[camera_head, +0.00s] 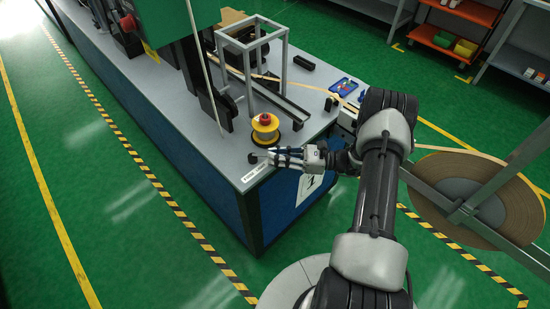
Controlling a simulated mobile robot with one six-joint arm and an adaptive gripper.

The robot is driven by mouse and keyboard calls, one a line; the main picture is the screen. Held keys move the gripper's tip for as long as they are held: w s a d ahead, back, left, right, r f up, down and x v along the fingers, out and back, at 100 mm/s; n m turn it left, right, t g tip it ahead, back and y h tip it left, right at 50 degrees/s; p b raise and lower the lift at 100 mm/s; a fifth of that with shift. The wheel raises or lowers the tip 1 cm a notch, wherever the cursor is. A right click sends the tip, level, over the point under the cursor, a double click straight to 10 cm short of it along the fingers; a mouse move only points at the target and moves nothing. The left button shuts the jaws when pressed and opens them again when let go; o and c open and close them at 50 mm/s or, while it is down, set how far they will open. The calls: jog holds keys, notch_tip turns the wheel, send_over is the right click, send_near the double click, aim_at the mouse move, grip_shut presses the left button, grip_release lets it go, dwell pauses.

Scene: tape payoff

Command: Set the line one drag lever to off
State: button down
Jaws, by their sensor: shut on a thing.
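The line one drag lever (253,158) shows as a small black knob at the front corner of the blue machine's grey top, beside a white label strip (256,171). My gripper (273,155) reaches in from the right, low over the bench edge, with its fingertips at the lever. Its jaws are shut on the lever; the fingers hide part of it. The lettering on the label is too small to read, so the lever's setting cannot be told.
A yellow round piece with a red top (265,123) stands just behind my gripper. A grey metal frame (252,62) and a blue tray (343,87) are farther back. A large tape reel (455,190) is at right. Green floor is clear at left.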

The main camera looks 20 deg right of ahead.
dwell(0.4)
jog(key=c, duration=1.6)
grip_release()
jog(key=shift+c, duration=0.2)
jog(key=shift+d, duration=0.1)
jog(key=v, duration=1.2)
jog(key=shift+w, duration=0.15)
